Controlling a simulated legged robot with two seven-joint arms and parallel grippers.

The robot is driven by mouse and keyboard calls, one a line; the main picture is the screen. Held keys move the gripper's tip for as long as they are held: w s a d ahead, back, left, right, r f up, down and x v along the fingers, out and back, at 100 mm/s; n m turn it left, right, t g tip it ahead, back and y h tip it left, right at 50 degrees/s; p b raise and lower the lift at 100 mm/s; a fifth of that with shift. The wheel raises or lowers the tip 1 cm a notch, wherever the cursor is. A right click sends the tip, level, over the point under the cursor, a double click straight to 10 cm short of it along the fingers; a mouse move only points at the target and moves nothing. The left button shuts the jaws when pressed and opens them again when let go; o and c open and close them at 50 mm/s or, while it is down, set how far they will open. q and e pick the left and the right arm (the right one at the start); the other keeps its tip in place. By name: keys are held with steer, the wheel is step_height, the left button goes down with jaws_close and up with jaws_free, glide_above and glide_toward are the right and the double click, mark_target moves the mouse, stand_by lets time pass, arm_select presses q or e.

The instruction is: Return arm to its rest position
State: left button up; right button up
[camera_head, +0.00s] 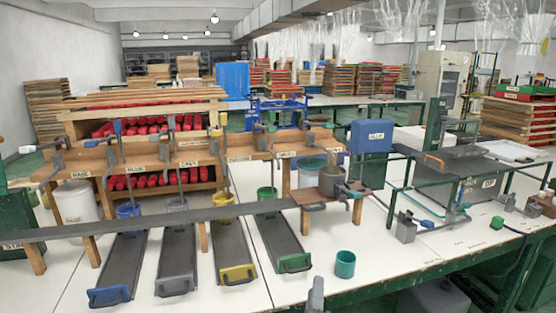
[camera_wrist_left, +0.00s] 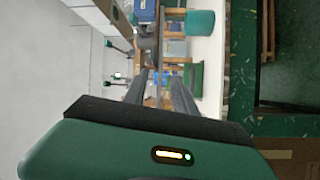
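My left gripper (camera_head: 316,296) shows only as a grey finger tip at the bottom edge of the head view, in front of the white table and below the teal cup (camera_head: 345,264). The rest of that arm is out of frame. In the left wrist view my left gripper (camera_wrist_left: 158,80) has its two dark fingers spread apart. I see nothing held between them, only far background. My right gripper and arm are in neither view.
Trays with blue, grey, yellow and green (camera_head: 281,242) ends slope below a wooden rack. A long grey bar (camera_head: 120,222) crosses in front of the rack. White tabletop (camera_head: 390,262) is clear around the teal cup.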

arm_select(q)
steer(key=s+a+f+m+g+y, duration=0.1)
steer(key=s+a+f+m+g, duration=0.3)
steer(key=a+f, duration=0.3)
steer(key=s+a+f+m+g, duration=0.2)
steer(key=a+f+m+g, duration=0.35)
steer(key=a, duration=0.25)
steer(key=s+a+f+m+g+y, duration=0.1)
steer(key=s+a+f+m+g, duration=0.15)
steer(key=s+a, duration=0.55)
steer(key=s+a+f+m+g+y, duration=0.15)
steer(key=s+a+f+g, duration=0.35)
steer(key=s, duration=0.5)
step_height(320, 180, up, 25)
steer(key=t+p, duration=0.1)
steer(key=p, duration=2.2)
steer(key=shift+a+p, duration=0.3)
steer(key=shift+p, duration=0.05)
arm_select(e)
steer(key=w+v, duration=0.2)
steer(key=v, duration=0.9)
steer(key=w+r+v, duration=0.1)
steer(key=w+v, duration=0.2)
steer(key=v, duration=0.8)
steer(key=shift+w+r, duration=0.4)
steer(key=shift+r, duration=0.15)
arm_select(q)
steer(key=shift+r, duration=0.1)
